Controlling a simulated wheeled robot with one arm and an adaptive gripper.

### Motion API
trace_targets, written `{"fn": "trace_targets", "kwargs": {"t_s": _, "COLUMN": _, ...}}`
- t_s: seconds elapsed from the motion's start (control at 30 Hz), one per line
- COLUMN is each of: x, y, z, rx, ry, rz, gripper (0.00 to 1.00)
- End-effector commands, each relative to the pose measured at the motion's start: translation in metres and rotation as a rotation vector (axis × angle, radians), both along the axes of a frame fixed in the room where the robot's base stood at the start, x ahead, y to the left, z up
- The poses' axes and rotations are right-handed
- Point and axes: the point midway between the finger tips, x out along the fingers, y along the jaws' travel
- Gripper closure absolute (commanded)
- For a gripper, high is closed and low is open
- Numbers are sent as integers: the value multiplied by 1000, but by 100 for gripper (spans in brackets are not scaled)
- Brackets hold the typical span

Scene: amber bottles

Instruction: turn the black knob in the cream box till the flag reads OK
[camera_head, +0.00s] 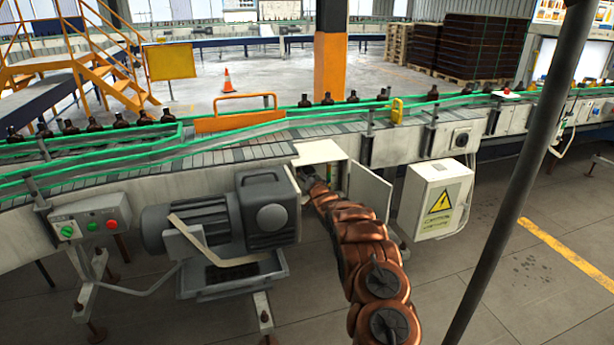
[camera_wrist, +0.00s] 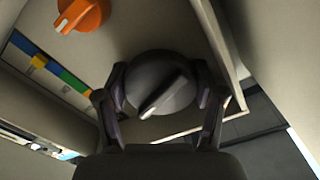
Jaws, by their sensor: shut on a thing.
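The cream box (camera_head: 319,152) stands on the near side of the conveyor, with its door (camera_head: 370,190) open to the right. My arm reaches into it, and my gripper (camera_head: 322,188) is mostly hidden there in the head view. In the wrist view my gripper (camera_wrist: 163,105) is shut on the black knob (camera_wrist: 150,75), one finger on each side. The knob's raised grip bar carries a pale mark at its lower left end and lies slanted. A strip with blue, yellow and green patches (camera_wrist: 50,66) is left of the knob. I cannot read a flag.
An orange knob (camera_wrist: 82,14) sits at the upper left of the wrist view. A grey motor (camera_head: 220,220) stands left of my arm, and a white box with a yellow warning sign (camera_head: 434,199) hangs to the right. A dark post (camera_head: 520,170) crosses the right side.

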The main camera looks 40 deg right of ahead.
Motion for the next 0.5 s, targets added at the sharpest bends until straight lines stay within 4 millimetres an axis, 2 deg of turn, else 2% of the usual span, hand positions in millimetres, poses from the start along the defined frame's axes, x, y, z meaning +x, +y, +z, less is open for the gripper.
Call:
{"fn": "trace_targets", "kwargs": {"t_s": 0.1, "x": 1, "y": 0, "z": 4, "rx": -3, "ry": -6, "rz": 1, "gripper": 67}}
{"fn": "trace_targets", "kwargs": {"t_s": 0.13, "x": 1, "y": 0, "z": 4, "rx": -3, "ry": -6, "rz": 1, "gripper": 29}}
{"fn": "trace_targets", "kwargs": {"t_s": 0.33, "x": 0, "y": 0, "z": 3, "rx": -2, "ry": -3, "rz": 0, "gripper": 8}}
{"fn": "trace_targets", "kwargs": {"t_s": 0.5, "x": 0, "y": 0, "z": 2, "rx": -2, "ry": -2, "rz": 0, "gripper": 6}}
